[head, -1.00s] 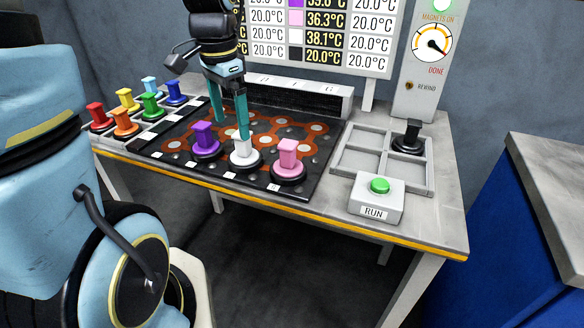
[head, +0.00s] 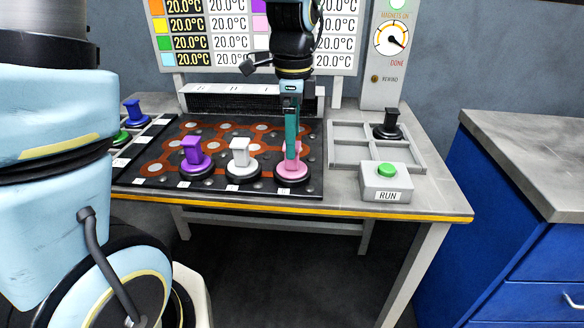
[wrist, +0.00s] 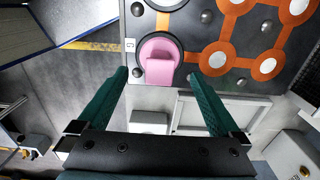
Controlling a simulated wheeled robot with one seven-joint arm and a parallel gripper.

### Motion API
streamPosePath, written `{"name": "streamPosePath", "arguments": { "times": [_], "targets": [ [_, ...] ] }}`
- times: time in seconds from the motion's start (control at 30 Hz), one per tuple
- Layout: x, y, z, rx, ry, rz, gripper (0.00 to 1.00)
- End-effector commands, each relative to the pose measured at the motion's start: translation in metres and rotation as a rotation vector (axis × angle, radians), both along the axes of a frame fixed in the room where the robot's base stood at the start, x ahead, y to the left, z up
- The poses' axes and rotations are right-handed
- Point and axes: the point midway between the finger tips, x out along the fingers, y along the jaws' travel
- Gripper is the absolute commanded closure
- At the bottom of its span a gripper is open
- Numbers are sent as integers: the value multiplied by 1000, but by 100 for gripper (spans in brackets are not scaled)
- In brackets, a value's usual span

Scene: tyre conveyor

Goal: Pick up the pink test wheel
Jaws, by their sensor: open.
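The pink test wheel (head: 292,169) stands upright on its dark round base at the front right of the black board (head: 150,150). My gripper (head: 292,155) is over it in the head view, with its green fingers partly hiding the wheel's handle. In the wrist view my gripper (wrist: 158,78) is open, with one finger on each side of the image. The pink wheel (wrist: 160,62) shows there just beyond the fingertips and between their lines. Nothing is held. I cannot tell whether a finger touches the wheel.
A white wheel (head: 239,163) and a purple wheel (head: 194,160) stand to the left on the board. A grey tray (head: 343,155) with a black wheel (head: 388,126) and the RUN box (head: 386,184) are to the right. A blue cabinet (head: 510,215) stands further right.

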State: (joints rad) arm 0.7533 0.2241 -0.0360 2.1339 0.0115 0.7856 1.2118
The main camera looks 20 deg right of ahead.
Motion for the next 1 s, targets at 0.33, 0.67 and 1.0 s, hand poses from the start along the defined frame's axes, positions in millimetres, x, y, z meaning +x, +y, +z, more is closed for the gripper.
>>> {"name": "streamPosePath", "arguments": {
  "times": [0.33,0.67,1.0],
  "targets": [
    [-1,2,-35,3,3,2,0],
    [-1,1,-58,-2,-1,1,0],
    [0,2,-58,-2,-1,2,26]
  ]
}}
